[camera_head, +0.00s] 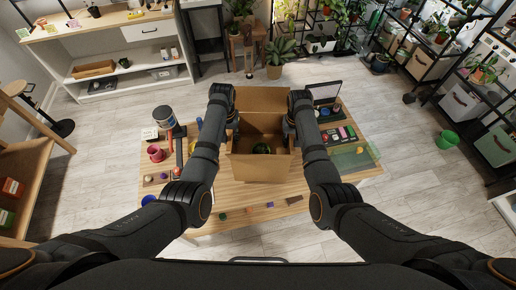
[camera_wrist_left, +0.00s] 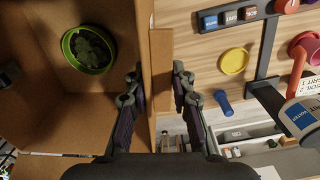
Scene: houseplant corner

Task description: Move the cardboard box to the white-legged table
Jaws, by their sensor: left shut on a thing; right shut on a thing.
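The open cardboard box (camera_head: 262,168) is at the middle of the wooden-topped table (camera_head: 232,194) in the head view. A green pot with a plant (camera_head: 261,149) is inside it; the box (camera_wrist_left: 50,110) and green pot (camera_wrist_left: 88,50) also show in the left wrist view. My left gripper (camera_head: 232,119) is shut on the box's left wall, one finger inside and one outside. My right gripper (camera_head: 290,119) is at the right wall, shut on it, its fingertips mostly hidden. I cannot tell whether the box touches the tabletop. This table's legs are not clearly visible.
A white shelf unit (camera_head: 135,62) stands at the back left. Open floor (camera_head: 120,115) lies between.

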